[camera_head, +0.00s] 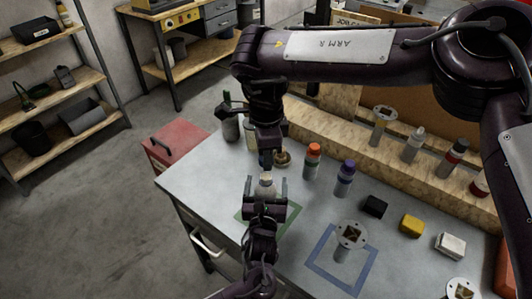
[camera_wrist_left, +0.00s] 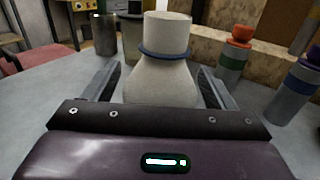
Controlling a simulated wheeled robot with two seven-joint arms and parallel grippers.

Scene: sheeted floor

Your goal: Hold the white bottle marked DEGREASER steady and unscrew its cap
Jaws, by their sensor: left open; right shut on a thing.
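The white bottle (camera_head: 266,181) stands upright on the grey table, between the spread fingers of my left gripper (camera_head: 267,186). In the left wrist view the bottle (camera_wrist_left: 160,82) has a bare pale neck with a blue ring around it and no cap on top. Gaps show between it and both fingers of the left gripper (camera_wrist_left: 158,88). Its marking is not readable. My right gripper (camera_head: 266,159) is above and just beyond the bottle, pointing down, shut on a small bluish thing that looks like the cap, mostly hidden by the fingers. The right gripper is apart from the bottle.
A green-outlined square (camera_head: 284,224) lies under the bottle area, a blue-outlined square (camera_head: 322,268) to its right. An orange-capped bottle (camera_head: 312,161) and a purple-capped bottle (camera_head: 344,179) stand to the right. A round brown thing (camera_head: 283,159) is beside the right gripper.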

